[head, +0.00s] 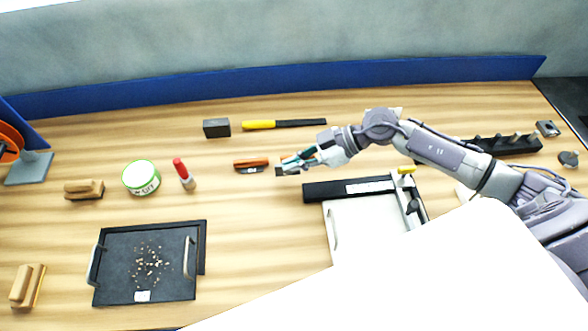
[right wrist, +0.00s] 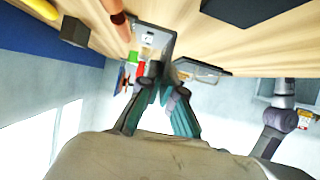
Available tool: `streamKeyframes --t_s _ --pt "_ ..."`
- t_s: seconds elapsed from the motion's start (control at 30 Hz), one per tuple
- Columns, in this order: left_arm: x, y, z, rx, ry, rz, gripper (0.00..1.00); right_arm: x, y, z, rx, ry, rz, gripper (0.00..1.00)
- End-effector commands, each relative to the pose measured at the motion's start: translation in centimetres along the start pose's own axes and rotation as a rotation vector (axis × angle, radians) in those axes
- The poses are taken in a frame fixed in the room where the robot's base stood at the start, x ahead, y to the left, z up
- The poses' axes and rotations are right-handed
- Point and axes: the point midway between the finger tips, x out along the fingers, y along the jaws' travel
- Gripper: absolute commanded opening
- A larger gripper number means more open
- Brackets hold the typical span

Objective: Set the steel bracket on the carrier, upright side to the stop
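My right gripper (head: 287,168) is over the middle of the bench, left of the carrier. In the right wrist view its teal fingers (right wrist: 165,76) close on a grey metal piece that looks like the steel bracket (right wrist: 152,40). In the head view the bracket (head: 280,171) shows as a small dark shape at the fingertips, its form hard to make out. The carrier (head: 365,218) is a pale plate with a handle at its left. The black stop bar (head: 325,191), with a white label, runs along its back. My left gripper is not in view.
An orange-handled tool (head: 251,163) lies just left of the gripper. A dark block (head: 216,128) and a yellow-handled file (head: 290,123) lie behind. A yellow-topped clamp (head: 408,170) stands at the carrier's right. A black tray (head: 120,285) with crumbs is at front left.

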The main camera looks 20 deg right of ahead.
Motion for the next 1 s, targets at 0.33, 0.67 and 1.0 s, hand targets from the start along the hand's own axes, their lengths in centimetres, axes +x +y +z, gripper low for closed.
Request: streamKeyframes --t_s 0.33,0.67,1.0 --pt "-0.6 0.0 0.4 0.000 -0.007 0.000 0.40 2.0 0.0 3.4 0.000 0.000 -0.001 0.00" --pt "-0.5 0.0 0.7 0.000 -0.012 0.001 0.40 2.1 0.0 3.6 0.001 -0.001 -0.001 0.05" --pt "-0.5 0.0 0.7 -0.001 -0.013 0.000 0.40 2.1 0.0 3.6 0.000 -0.001 -0.001 0.31"
